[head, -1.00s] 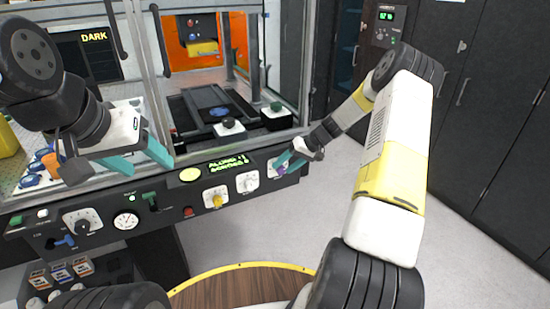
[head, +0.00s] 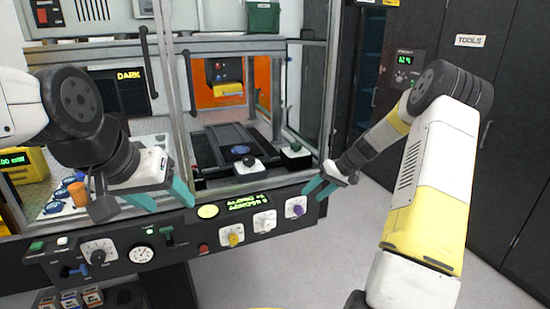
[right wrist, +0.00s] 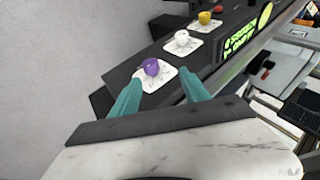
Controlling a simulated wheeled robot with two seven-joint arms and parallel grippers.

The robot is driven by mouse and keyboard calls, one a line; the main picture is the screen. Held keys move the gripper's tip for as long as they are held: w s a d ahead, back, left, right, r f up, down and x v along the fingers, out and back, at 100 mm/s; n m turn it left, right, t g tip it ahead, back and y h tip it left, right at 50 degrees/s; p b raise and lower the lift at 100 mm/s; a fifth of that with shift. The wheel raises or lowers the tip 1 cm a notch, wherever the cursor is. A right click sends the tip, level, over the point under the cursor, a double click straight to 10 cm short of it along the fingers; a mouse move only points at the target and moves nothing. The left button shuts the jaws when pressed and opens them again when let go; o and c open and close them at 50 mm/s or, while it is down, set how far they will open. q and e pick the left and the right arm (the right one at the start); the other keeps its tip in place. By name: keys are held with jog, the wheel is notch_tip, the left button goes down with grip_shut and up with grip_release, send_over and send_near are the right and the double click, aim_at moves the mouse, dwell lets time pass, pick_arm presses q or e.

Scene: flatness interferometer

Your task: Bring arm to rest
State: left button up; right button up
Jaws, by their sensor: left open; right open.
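My right gripper (head: 318,190) is open and empty in the head view, just right of the purple knob (head: 298,208) at the right end of the control panel. In the right wrist view its teal fingers (right wrist: 160,98) stand apart, with the purple knob (right wrist: 151,67) beyond and between them; I see no grip on it. My left gripper (head: 165,199) is open in front of the left part of the panel, above the gauge (head: 142,254) in the picture. Nothing is held between its teal fingers.
The control panel (head: 185,238) carries a white knob (head: 264,222), a yellow knob (head: 233,239) and a green text display (head: 247,202). Behind it stands the framed enclosure with a dark stage (head: 213,148) inside. Dark cabinets (head: 519,150) line the right; grey floor (head: 330,260) lies clear between.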

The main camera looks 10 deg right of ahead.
jog(key=s+a+r+h, duration=0.2)
jog(key=s+a+r, duration=0.2)
jog(key=s+r, duration=0.4)
jog(key=s+a+r+h, duration=0.25)
jog(key=s+r, duration=0.35)
jog(key=r, duration=0.4)
jog(key=s+a+r+t, duration=0.1)
jog(key=s+r, duration=0.1)
jog(key=s, duration=0.7)
jog(key=s+a+r+m+t, duration=0.1)
jog(key=s+r+t, duration=0.1)
jog(key=s, duration=0.7)
jog(key=shift+s+a+r+t, duration=0.2)
jog(key=shift+r+t, duration=0.1)
jog(key=shift+r, duration=0.15)
